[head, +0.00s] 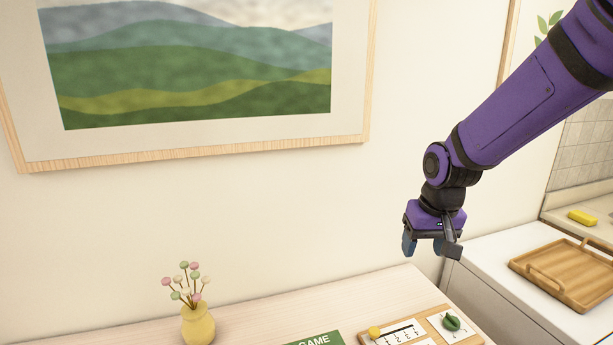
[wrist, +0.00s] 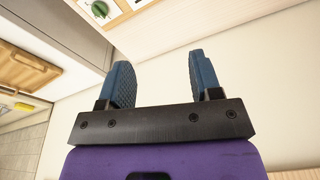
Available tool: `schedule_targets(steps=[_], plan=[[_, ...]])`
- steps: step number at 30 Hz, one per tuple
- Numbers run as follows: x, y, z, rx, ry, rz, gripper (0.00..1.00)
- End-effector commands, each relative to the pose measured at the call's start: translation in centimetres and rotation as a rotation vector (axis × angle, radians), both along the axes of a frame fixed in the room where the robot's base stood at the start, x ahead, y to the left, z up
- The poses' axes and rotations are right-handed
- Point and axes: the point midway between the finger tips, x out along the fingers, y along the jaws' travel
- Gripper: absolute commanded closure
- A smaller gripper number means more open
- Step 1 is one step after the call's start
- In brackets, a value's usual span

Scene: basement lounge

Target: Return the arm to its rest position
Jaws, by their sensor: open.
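My gripper (head: 432,247) hangs from my purple arm at the right of the head view, pointing down. It is above the right part of the light wooden table (head: 245,328), close to the wall, and apart from everything below it. In the wrist view my gripper (wrist: 162,84) shows two blue ridged fingers spread apart with nothing between them. The wall shows behind and between the fingers there.
A white counter (head: 490,262) at right holds a wooden tray (head: 570,274). A framed landscape (head: 190,152) hangs on the wall.

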Motion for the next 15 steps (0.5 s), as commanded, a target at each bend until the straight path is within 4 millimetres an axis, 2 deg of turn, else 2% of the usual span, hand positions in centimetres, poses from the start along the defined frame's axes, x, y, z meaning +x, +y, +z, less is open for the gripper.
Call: schedule_targets(steps=[1, 6, 15], plan=[[-0.9, -0.6, 1.5, 0.002, -0.022, -0.004, 0.42], [-4.1, -2.3, 5.4, 0.005, -0.073, -0.01, 0.42], [-10.7, -4.8, 10.5, 0.001, -0.163, -0.023, 0.42]])
